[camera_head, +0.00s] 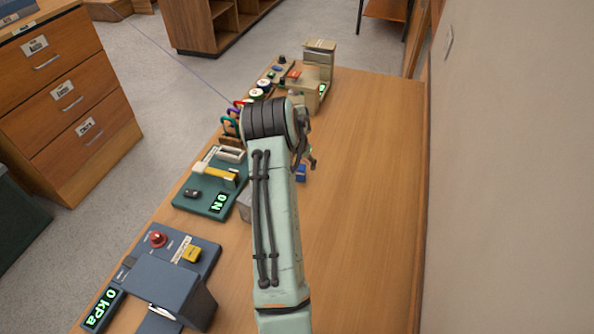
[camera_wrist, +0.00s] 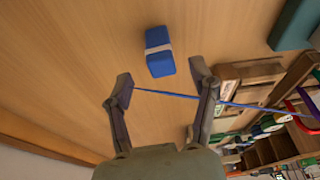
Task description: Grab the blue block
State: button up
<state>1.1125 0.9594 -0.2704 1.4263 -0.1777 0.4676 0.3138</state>
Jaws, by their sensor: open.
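The blue block (camera_wrist: 159,52) has a pale band around its middle and lies on the wooden table. In the wrist view it is beyond my fingertips, roughly centred between them and apart from both. In the head view a small part of the blue block (camera_head: 301,172) shows just right of my arm, which hides the rest. My gripper (camera_wrist: 164,88) is open, with its two fingers spread and nothing between them but a thin blue line crossing the view. In the head view my gripper (camera_head: 310,162) is mostly hidden by the arm.
A green device (camera_head: 212,193) with a digital readout and a dark blue pressure device (camera_head: 165,280) stand along the table's left side. Coloured items and a beige machine (camera_head: 318,60) line the far left edge. The table's right part (camera_head: 370,200) is clear, beside a wall.

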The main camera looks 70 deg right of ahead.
jog(key=x, duration=0.5)
jog(key=shift+w, duration=0.1)
grip_shut()
